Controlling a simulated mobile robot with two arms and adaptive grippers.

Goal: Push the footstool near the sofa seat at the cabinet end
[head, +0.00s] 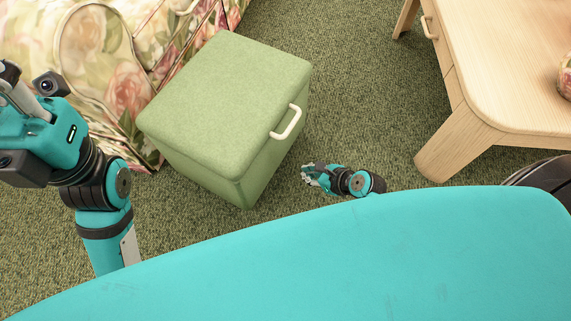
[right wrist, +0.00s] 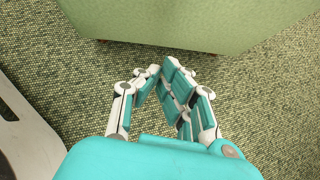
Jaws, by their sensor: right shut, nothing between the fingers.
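The green footstool (head: 225,110) stands on the carpet in the head view, close beside the floral sofa (head: 110,60). A white handle (head: 287,123) is on its right side. My right gripper (head: 308,174) is low near the carpet, to the right of the footstool's near corner. In the right wrist view its fingers (right wrist: 162,72) are shut and empty, and the footstool (right wrist: 190,20) stands just beyond the fingertips with a small gap. My left arm is at the left edge of the head view. Its gripper is partly cut off, and the fingers do not show clearly. The cabinet is not seen for certain.
A light wooden table (head: 510,70) with rounded corners and a drawer handle stands at the right of the head view. Green carpet (head: 360,90) between footstool and table is clear. A pale curved object (right wrist: 25,130) shows at the left of the right wrist view.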

